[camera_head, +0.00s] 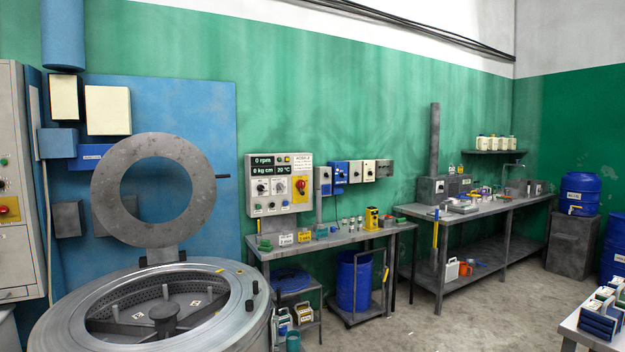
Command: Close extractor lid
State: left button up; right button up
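The extractor (232,318) is a large round metal drum at the lower left of the head view. Its top opening shows a perforated basket with dark spokes and a central hub. The extractor lid (110,195) is a grey ring with a large hole in its middle. It stands raised, nearly upright, on a hinge bracket (162,256) at the drum's back edge. A short dark handle (222,176) sticks out from the lid's right side. Neither of my grippers is in view.
A longer workbench (480,207) is further right. Concrete floor (450,325) is clear at lower centre-right.

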aim_at(160, 240)
jog(key=z, duration=0.25)
jog(key=k, duration=0.5)
jog(key=z, duration=0.9)
jog(key=i, duration=2.4)
jog(key=u, duration=0.45)
jog(key=i, duration=1.55)
jog(key=u, duration=1.3)
jog(key=i, duration=1.3)
jog(key=u, duration=0.6)
